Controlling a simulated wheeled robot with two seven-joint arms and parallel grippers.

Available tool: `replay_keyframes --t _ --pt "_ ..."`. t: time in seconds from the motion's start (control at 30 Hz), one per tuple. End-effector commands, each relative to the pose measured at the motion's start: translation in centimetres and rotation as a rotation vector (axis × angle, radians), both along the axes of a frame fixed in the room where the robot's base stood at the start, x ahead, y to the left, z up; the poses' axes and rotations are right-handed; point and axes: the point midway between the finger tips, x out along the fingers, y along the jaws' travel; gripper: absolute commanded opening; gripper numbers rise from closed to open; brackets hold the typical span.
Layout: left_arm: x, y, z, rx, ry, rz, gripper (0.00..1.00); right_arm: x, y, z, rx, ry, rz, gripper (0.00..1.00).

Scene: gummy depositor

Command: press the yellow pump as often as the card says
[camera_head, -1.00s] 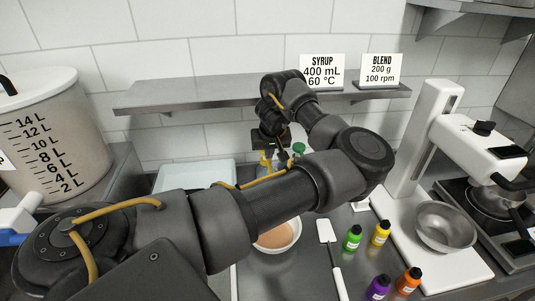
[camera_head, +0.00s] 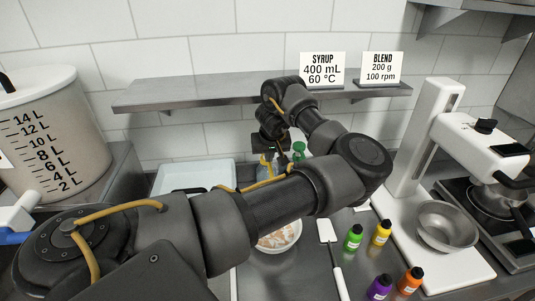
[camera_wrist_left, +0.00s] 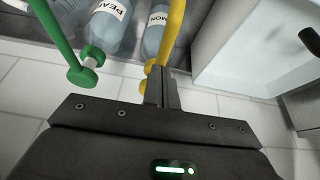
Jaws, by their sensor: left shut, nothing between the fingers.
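The yellow pump (camera_head: 263,168) stands behind my left arm in the head view, largely hidden. In the left wrist view the yellow pump (camera_wrist_left: 173,35) rises from a bottle (camera_wrist_left: 154,38) whose label ends in "MON". A SYRUP card (camera_head: 322,70) reads 400 mL, 60 °C. A BLEND card (camera_head: 381,69) reads 200 g, 100 rpm. Neither card shows a press count in words. My right gripper is not in view.
A green pump (camera_wrist_left: 55,35) stands beside the yellow one. A white bowl (camera_head: 297,242) sits partly behind my arm. A spatula (camera_head: 326,232), several colour bottles (camera_head: 354,238) and a stand mixer (camera_head: 432,130) are to the right. A shelf (camera_head: 200,92) runs above.

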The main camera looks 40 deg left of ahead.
Motion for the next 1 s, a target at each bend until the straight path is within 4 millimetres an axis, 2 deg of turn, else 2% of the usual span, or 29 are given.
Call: replay_keyframes --t 0.67,1.0 --pt "-0.1 -0.1 -2.4 -0.004 0.004 0.000 0.00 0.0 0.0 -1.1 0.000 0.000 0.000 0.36" --pt "-0.1 -0.1 -2.0 -0.007 0.006 0.001 0.00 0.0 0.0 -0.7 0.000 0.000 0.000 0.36"
